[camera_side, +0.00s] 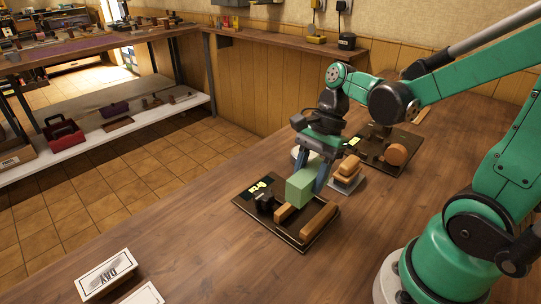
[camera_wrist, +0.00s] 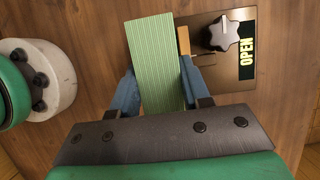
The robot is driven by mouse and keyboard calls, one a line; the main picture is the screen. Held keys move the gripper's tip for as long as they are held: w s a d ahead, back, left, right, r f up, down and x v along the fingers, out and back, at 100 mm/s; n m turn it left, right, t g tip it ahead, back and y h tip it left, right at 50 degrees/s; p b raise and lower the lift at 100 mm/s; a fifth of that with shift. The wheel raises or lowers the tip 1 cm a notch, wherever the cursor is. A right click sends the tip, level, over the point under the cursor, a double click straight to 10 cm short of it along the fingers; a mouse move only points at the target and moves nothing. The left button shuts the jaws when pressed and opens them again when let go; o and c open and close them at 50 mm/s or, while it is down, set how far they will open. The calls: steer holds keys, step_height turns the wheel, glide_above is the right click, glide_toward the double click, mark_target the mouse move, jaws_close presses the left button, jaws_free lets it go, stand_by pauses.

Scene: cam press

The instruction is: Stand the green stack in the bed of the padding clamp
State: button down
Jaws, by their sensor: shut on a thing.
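The green stack (camera_side: 300,187) is a pale green block with fine stripes on its face in the wrist view (camera_wrist: 153,55). My gripper (camera_side: 315,178) is shut on it, with one blue finger on each side in the wrist view (camera_wrist: 160,88). The stack is upright in the side view, at the back part of a dark board with wooden bars (camera_side: 317,226), which looks like the padding clamp. I cannot tell whether the stack touches the board. In the wrist view, the clamp plate (camera_wrist: 212,75) has a black star knob (camera_wrist: 220,34) and an OPEN label. The stack hides much of the bed.
Wooden blocks (camera_side: 347,176) sit on a grey plate just right of my gripper. Another dark board with a round wooden piece (camera_side: 396,154) is farther back. The table between is clear.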

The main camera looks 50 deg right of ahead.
mark_target(307, 195)
steer(key=shift+f, duration=2.5)
jaws_free()
steer(key=shift+r, duration=0.15)
steer(key=shift+r, duration=3.4)
